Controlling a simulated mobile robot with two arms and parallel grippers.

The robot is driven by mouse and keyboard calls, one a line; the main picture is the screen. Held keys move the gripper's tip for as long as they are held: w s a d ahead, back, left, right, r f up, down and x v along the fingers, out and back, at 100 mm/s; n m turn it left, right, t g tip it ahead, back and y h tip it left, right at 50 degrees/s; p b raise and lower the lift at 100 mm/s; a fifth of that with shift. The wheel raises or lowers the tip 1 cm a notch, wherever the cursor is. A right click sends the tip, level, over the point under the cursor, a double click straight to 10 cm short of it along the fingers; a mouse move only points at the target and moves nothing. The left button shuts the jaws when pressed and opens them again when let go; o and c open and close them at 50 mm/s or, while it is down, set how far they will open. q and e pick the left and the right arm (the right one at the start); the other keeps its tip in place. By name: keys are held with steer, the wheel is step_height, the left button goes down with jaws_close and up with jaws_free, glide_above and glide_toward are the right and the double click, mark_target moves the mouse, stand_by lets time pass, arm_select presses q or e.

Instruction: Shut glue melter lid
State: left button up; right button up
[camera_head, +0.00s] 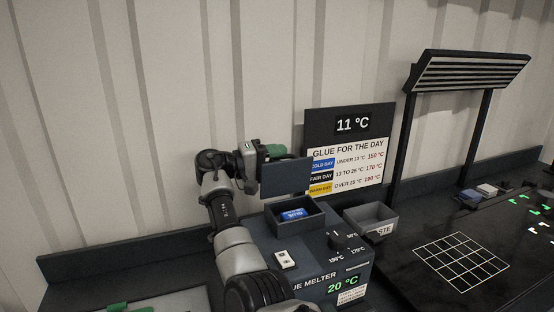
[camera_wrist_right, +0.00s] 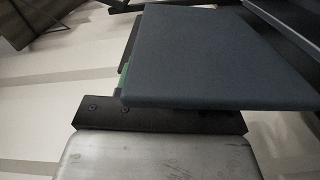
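The glue melter (camera_head: 325,262) is a dark blue-grey box in the middle of the head view. Its lid (camera_head: 288,177) stands raised, roughly upright, at the back left of the open tank (camera_head: 318,221). A blue labelled block (camera_head: 293,215) shows inside the tank. My right gripper (camera_head: 268,152) is at the back left of the lid, partly hidden by it. The lid (camera_wrist_right: 215,60) fills much of the right wrist view, close to the gripper. Contact and finger opening are hidden. My left gripper is not in view.
A grey waste bin (camera_head: 371,221) stands right of the melter. A glue chart sign (camera_head: 347,160) reading 11 °C stands behind. A dark lamp-like frame (camera_head: 465,72) and a grid-marked board (camera_head: 460,263) are at right. A green item (camera_head: 118,308) lies at lower left.

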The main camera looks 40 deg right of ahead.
steer(key=shift+a, duration=0.1)
steer(key=b+v, duration=0.2)
steer(key=v, duration=0.8)
steer(key=shift+a+b, duration=0.3)
steer(key=shift+b, duration=0.1)
steer(key=shift+w, duration=0.1)
